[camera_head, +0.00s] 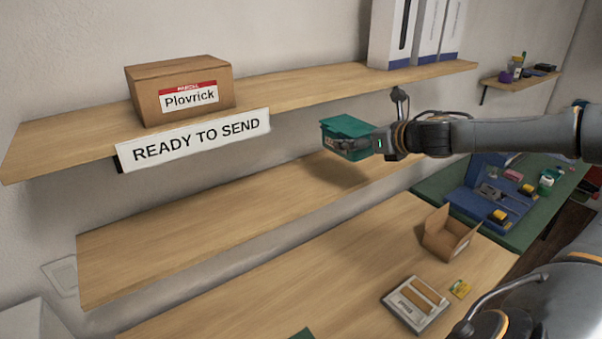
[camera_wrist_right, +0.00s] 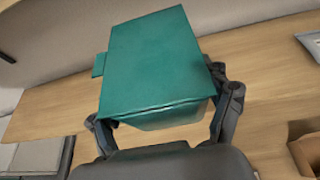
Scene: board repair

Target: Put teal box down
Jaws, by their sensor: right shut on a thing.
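A teal box (camera_head: 346,127) with a lid is held at the right end of the middle shelf (camera_head: 190,230). My right gripper (camera_head: 360,143) is shut on it, with the arm coming in from the right. A dark shadow lies on the shelf below the box, so it appears to hang a little above the wood. In the right wrist view the teal box (camera_wrist_right: 155,65) fills the middle, between the two fingers of the right gripper (camera_wrist_right: 165,125). The fingertips are partly hidden by the box. My left gripper is not visible.
The middle shelf is bare left of the box. The upper shelf (camera_head: 290,92) above holds a cardboard parcel (camera_head: 180,90) and tall white boxes (camera_head: 420,30). A "READY TO SEND" sign (camera_head: 195,138) hangs on its front. An open carton (camera_head: 448,235) stands on the table below.

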